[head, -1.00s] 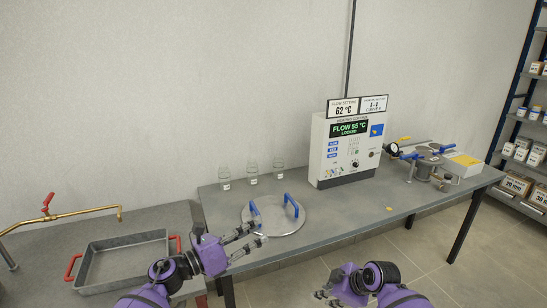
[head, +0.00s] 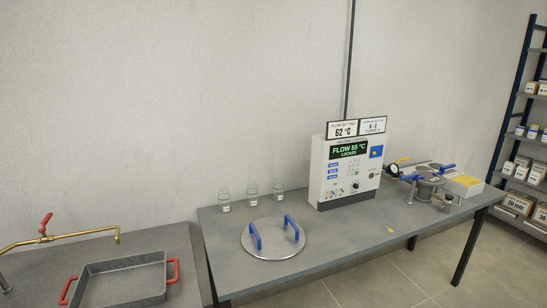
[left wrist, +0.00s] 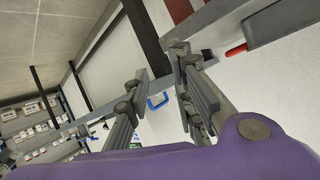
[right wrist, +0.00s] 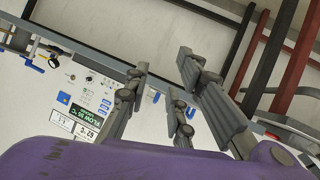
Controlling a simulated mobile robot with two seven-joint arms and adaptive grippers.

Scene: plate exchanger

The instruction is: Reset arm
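My left gripper (left wrist: 160,90) shows in the left wrist view with its fingers spread apart and nothing between them. My right gripper (right wrist: 165,85) shows in the right wrist view, also with its fingers apart and empty. Neither gripper is in the head view. A round metal lid with two blue handles (head: 273,246) lies on the grey table (head: 345,232). The control box (head: 347,170) stands behind it, its display reading FLOW 55 °C LOCKED.
Several glass bottles (head: 252,194) stand behind the lid. A metal vessel with blue clamps (head: 425,185) and a yellow-topped box (head: 463,186) are at the table's right. A tray with red handles (head: 123,280) and a brass tap (head: 75,236) are at left. Shelves (head: 518,140) stand far right.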

